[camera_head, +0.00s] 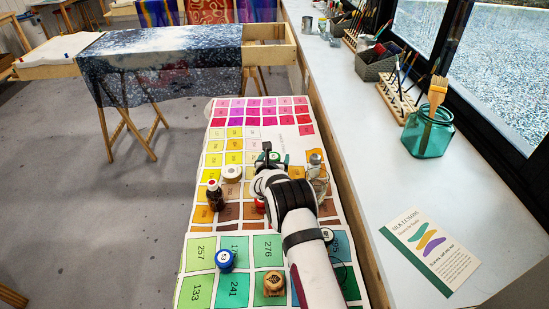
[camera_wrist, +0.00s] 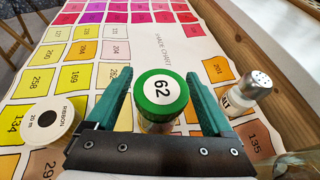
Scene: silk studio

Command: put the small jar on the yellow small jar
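A small jar with a green lid (camera_wrist: 161,92) marked 62 stands between the fingers of my gripper (camera_wrist: 160,78). Its lower body looks clear or pale and is partly hidden by the gripper. My gripper is open around it, with narrow gaps beside the lid. In the head view my gripper (camera_head: 272,157) is over the upper middle of the colour chart. A blue-lidded jar (camera_head: 225,260) marked 53 stands at the front left of the chart. A white-lidded jar (camera_head: 327,235) is partly hidden behind my arm. I cannot tell which jar is the yellow one.
A white ribbon roll (camera_head: 232,173) and a dark dropper bottle (camera_head: 215,196) stand left of my gripper. A wooden edge bounds the chart (camera_head: 220,140) on the right.

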